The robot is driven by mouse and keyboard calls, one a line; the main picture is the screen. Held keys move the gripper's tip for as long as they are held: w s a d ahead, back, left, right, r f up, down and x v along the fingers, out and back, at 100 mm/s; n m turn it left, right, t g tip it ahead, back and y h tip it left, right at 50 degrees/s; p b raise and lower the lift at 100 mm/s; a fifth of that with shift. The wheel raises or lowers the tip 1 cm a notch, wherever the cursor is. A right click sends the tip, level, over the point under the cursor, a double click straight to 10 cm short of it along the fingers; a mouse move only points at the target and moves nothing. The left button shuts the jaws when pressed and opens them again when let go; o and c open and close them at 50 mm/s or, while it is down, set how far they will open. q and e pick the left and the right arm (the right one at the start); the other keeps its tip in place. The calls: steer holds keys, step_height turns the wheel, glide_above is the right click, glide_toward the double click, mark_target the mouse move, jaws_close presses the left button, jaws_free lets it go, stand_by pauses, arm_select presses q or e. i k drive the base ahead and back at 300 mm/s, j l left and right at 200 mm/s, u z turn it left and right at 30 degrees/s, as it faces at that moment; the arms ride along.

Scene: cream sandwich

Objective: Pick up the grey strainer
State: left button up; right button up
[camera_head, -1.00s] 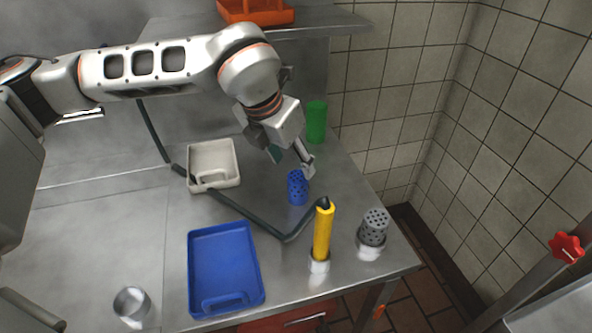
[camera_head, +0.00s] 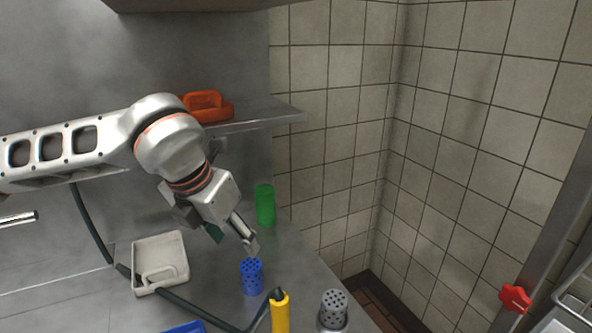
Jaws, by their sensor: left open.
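The grey strainer (camera_head: 334,305) is a perforated cylinder at the bottom of the view, right of the yellow handle, near the right edge of the metal counter. Its base is cut off from clear view. My left gripper (camera_head: 232,238) is open, above the counter behind and left of the strainer, apart from it. It hangs just above and behind a blue perforated strainer (camera_head: 252,278). My right gripper is out of view.
A green cylinder (camera_head: 265,205) stands at the back. A yellow handle (camera_head: 280,314) with a dark hose stands between the strainers. A whitish tray (camera_head: 160,262) lies left, a blue tray (camera_head: 186,328) at the bottom. An orange container (camera_head: 207,106) sits on the shelf. A tiled wall rises at right.

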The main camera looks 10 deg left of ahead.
mark_target(334, 302)
steer(key=k, duration=1)
